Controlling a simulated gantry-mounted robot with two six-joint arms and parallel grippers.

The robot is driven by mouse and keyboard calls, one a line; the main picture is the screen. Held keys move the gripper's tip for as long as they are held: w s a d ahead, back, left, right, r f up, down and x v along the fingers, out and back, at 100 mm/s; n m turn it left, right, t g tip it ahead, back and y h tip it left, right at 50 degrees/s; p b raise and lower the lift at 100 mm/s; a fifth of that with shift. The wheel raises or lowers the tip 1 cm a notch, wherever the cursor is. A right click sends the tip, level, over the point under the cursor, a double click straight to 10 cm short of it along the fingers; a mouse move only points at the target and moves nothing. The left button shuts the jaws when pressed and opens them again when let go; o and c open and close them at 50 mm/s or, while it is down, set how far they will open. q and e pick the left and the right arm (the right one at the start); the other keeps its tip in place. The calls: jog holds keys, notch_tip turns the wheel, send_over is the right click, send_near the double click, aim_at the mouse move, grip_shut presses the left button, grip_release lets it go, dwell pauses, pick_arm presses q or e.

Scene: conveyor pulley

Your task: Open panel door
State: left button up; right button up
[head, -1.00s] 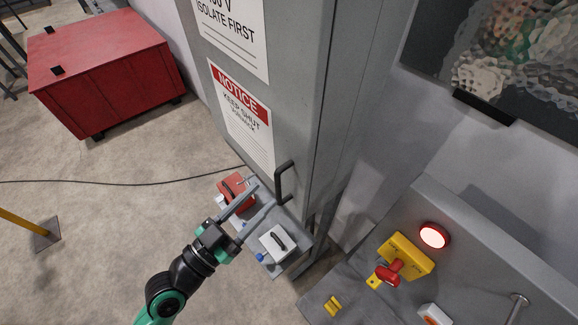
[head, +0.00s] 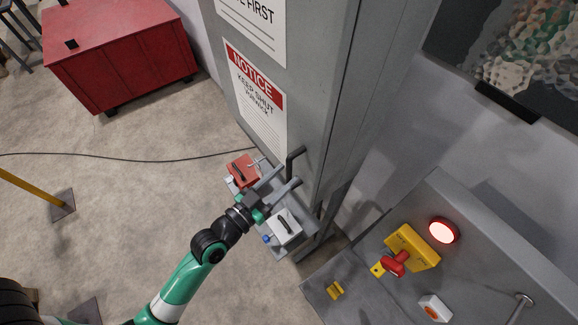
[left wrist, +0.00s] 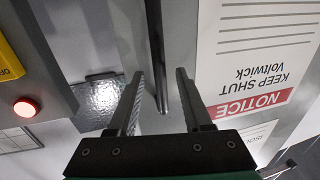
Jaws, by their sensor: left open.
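The grey panel door (head: 318,75) stands upright and shut against its cabinet, with a NOTICE "KEEP SHUT" label on its face. Its dark bar handle (head: 290,163) sits near the door's lower right edge, partly hidden by my fingers. My left gripper (head: 288,176) is open at the handle. In the left wrist view, the handle (left wrist: 155,50) runs down between the two spread fingers (left wrist: 160,72), with a gap on each side; I cannot tell whether it touches either finger. My right gripper is not in view.
Below the gripper, a grey cart (head: 270,247) holds a red box (head: 241,170) and a white box (head: 285,231). A grey console (head: 365,272) with a yellow-and-red switch (head: 408,250) and a lit red lamp (head: 443,230) stands right.

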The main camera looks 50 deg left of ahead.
pick_arm(q)
jog(key=shift+w+a, duration=0.1)
jog(key=shift+w, duration=1.1)
grip_shut()
dwell(0.5)
